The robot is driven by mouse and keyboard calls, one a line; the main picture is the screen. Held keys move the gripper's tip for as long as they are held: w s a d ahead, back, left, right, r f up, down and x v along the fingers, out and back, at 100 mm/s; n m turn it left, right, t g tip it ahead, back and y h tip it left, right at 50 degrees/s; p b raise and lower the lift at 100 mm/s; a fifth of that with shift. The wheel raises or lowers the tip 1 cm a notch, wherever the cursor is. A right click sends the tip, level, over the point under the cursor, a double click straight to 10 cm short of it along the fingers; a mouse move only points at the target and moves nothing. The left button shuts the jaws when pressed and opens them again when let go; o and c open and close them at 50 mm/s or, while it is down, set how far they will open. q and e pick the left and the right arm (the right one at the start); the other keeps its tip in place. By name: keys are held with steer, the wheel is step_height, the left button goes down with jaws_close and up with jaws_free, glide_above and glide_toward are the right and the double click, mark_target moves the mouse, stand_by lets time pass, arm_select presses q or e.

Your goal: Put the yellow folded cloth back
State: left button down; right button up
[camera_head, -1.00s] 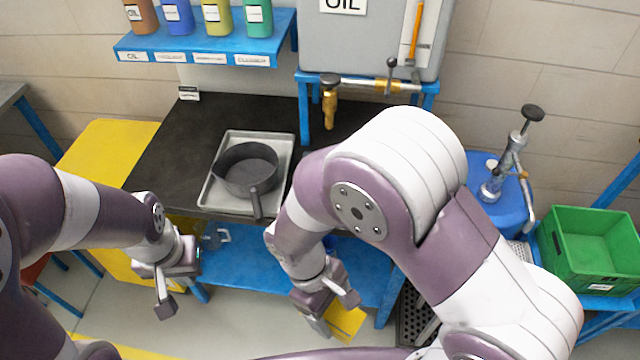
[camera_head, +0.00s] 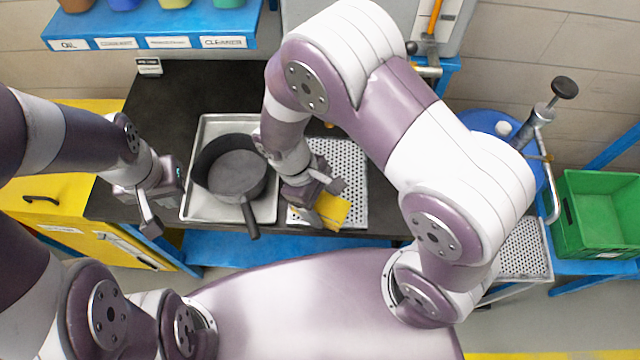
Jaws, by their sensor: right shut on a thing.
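The yellow folded cloth (camera_head: 334,210) is in my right gripper (camera_head: 322,205), which is shut on it. The gripper and cloth are over the perforated metal tray (camera_head: 352,172) at the right part of the black bench top. I cannot tell whether the cloth touches the tray. The gripper hides part of the cloth. My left gripper (camera_head: 150,210) is over the bench's front left edge, left of the pan, and looks empty. Its fingers are seen edge-on, so I cannot tell how far apart they are.
A dark pan (camera_head: 234,172) stands in a grey tray (camera_head: 192,205), its handle over the front edge. A blue shelf (camera_head: 250,38) with bottles is at the back. A yellow cabinet (camera_head: 80,215) is at left. A green crate (camera_head: 600,215) and blue drum (camera_head: 490,125) are at right.

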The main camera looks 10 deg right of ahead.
steer(key=w+f, duration=0.1)
steer(key=w, duration=0.1)
steer(key=w+d+f, duration=0.1)
steer(key=w+f, duration=0.1)
steer(key=w, duration=0.1)
steer(key=shift+w+d+f+p, duration=0.15)
steer(key=shift+w+d+p, duration=0.05)
steer(key=shift+w+p, duration=0.15)
step_height(320, 180, down, 4)
steer(key=shift+r+p, duration=0.2)
steer(key=shift+p, duration=0.35)
steer(key=shift+s+f, duration=0.1)
steer(key=shift+f, duration=0.3)
steer(key=o, duration=1)
arm_select(q)
steer(key=shift+w+r, duration=0.25)
steer(key=shift+r, duration=0.65)
arm_select(e)
steer(key=shift+r, duration=0.1)
steer(key=shift+r, duration=0.1)
